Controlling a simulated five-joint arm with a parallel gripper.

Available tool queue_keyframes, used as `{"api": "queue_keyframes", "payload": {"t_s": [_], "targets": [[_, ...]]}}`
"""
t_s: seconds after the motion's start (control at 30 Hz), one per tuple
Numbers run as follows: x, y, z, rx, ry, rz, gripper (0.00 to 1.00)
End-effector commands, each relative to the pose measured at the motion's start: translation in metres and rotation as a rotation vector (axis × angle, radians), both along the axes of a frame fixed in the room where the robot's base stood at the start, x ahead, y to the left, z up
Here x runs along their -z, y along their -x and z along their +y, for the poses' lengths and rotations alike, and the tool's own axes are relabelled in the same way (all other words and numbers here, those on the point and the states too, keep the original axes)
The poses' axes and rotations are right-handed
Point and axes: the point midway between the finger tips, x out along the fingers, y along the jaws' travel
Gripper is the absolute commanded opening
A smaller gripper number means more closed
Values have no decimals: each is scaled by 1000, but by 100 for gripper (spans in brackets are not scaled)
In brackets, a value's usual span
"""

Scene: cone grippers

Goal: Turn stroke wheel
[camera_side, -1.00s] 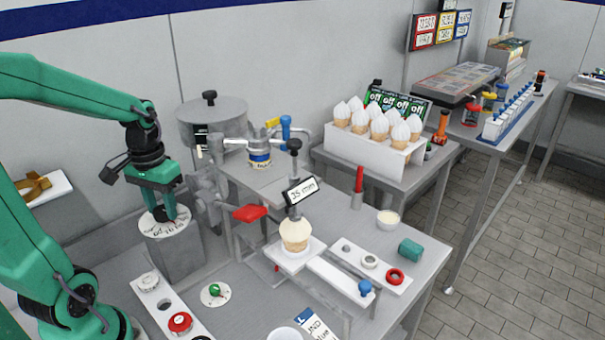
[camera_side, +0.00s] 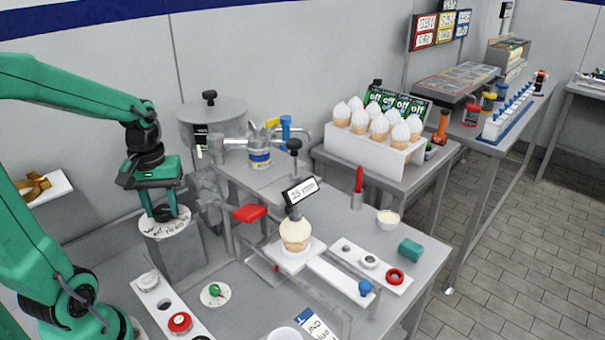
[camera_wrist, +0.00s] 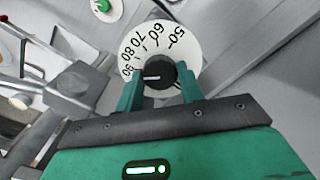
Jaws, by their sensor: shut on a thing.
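The stroke wheel is a white dial (camera_side: 168,227) with black numbers on top of a grey block at the left. It also shows in the wrist view (camera_wrist: 190,47), with numbers from 50 to 90 readable around a black knob (camera_wrist: 153,76) with a white line. My gripper (camera_side: 164,212) points down over the dial and is shut on the black knob. In the wrist view the green fingers (camera_wrist: 160,88) stand on either side of the knob. A small display (camera_side: 300,190) on the machine reads what looks like 35 mm.
A cone with pale filling (camera_side: 295,235) stands under the nozzle right of the dial. A red paddle (camera_side: 249,213) sits between. A white strip with a red button (camera_side: 180,322) lies in front. A rack of filled cones (camera_side: 370,147) stands behind.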

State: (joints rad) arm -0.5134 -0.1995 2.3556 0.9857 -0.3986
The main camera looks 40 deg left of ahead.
Motion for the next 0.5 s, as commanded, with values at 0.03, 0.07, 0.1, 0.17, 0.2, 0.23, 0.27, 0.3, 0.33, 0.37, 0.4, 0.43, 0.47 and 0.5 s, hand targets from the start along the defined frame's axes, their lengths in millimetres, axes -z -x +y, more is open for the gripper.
{"api": "queue_keyframes", "payload": {"t_s": [0.03, 0.07, 0.1, 0.17, 0.2, 0.23, 0.27, 0.3, 0.33, 0.37, 0.4, 0.43, 0.47, 0.5], "targets": [[-1, 0, 0, -4, -1, -1, 15], [-1, 0, 0, -5, -1, -1, 15], [-1, 0, 0, -6, -1, -1, 15], [-1, 0, 0, -6, -1, -1, 15], [-1, 0, 0, -6, -1, -1, 15], [-1, 0, 0, -6, -1, -1, 15], [-1, 0, 0, -6, -1, -1, 15], [-1, 0, 0, -6, -1, -1, 15], [-1, 0, 0, -5, -1, -1, 15], [-1, 0, 0, -5, -1, -1, 40], [-1, 0, 0, -5, 0, -1, 48], [-1, 0, 0, -5, -1, -1, 53], [-1, 0, 0, -5, -1, -1, 59], [-1, 0, 0, -5, -1, -1, 59]]}}
